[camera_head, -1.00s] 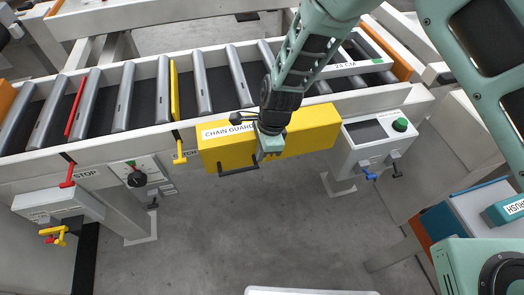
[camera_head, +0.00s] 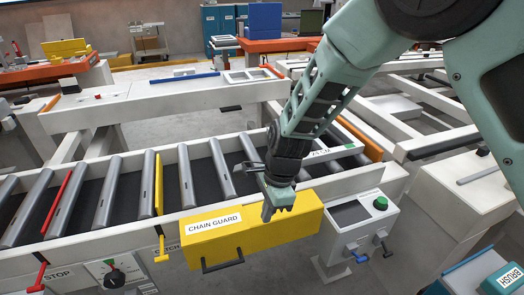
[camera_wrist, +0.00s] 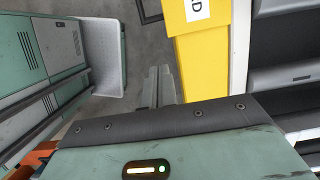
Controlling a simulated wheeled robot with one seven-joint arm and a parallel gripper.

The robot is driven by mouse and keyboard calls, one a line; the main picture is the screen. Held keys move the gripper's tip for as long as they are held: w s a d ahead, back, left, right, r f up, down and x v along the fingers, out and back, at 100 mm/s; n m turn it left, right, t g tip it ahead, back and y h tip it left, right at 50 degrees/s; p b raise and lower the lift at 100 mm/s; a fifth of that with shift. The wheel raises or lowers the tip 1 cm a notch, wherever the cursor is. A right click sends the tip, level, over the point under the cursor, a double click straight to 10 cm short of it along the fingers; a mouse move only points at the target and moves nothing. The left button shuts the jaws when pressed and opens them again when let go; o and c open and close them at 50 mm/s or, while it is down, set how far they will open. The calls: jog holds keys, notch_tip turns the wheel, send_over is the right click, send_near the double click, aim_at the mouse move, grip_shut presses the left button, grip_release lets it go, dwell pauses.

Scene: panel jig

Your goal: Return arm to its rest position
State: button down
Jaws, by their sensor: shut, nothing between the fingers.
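My gripper (camera_head: 270,211) hangs from the green arm just in front of the roller conveyor, with its fingers together and nothing between them. It overlaps the yellow chain guard box (camera_head: 243,240) in the head view; whether they touch cannot be told there. In the wrist view the closed fingers (camera_wrist: 158,88) point over the grey floor, beside the yellow chain guard (camera_wrist: 196,45) on their right. The chain guard's black handle (camera_head: 222,262) is free of the gripper.
The roller conveyor (camera_head: 88,240) runs behind the guard. A control box (camera_head: 362,222) with a green button stands right of it. A teal box labelled BRUSH (camera_head: 503,278) is at the lower right. Orange-topped benches (camera_head: 52,70) stand farther back.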

jog(key=s+d+r+n, duration=0.4)
jog(key=s+r+n, duration=0.8)
jog(key=s+d+r+n+h, duration=0.1)
jog(key=s+d+r+n, duration=0.3)
jog(key=s+d+n, duration=0.4)
jog(key=shift+s+d+n+t+h, duration=0.2)
jog(key=shift+s+n+t+h, duration=0.15)
jog(key=shift+s+n, duration=0.8)
jog(key=shift+s, duration=0.1)
